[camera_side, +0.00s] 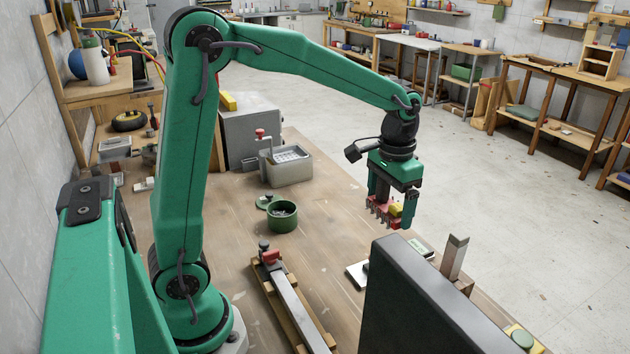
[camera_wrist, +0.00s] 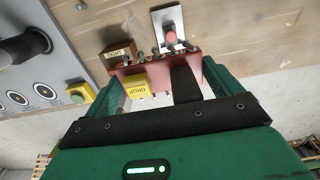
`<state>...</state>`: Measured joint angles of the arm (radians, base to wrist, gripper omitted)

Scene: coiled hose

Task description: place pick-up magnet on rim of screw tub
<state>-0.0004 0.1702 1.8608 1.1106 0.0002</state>
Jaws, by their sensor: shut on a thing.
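The pick-up magnet is a red bar with a yellow block marked DROP. In the side view the magnet (camera_side: 381,204) hangs in my gripper (camera_side: 390,212), above the right part of the bench. In the wrist view the magnet (camera_wrist: 155,68) spans between my green fingers, and several small metal pieces show along its bar. My gripper (camera_wrist: 162,82) is shut on it. The screw tub (camera_side: 282,220) is a round green tub with dark contents, standing upright on the bench left of my gripper and apart from it. The tub does not show in the wrist view.
A grey bin (camera_side: 288,168) stands behind the tub, and a green disc (camera_side: 267,202) lies beside it. A long metal bar on wooden supports (camera_side: 290,300) lies in front. A large dark panel (camera_side: 430,300) stands at front right. Bare bench lies between tub and gripper.

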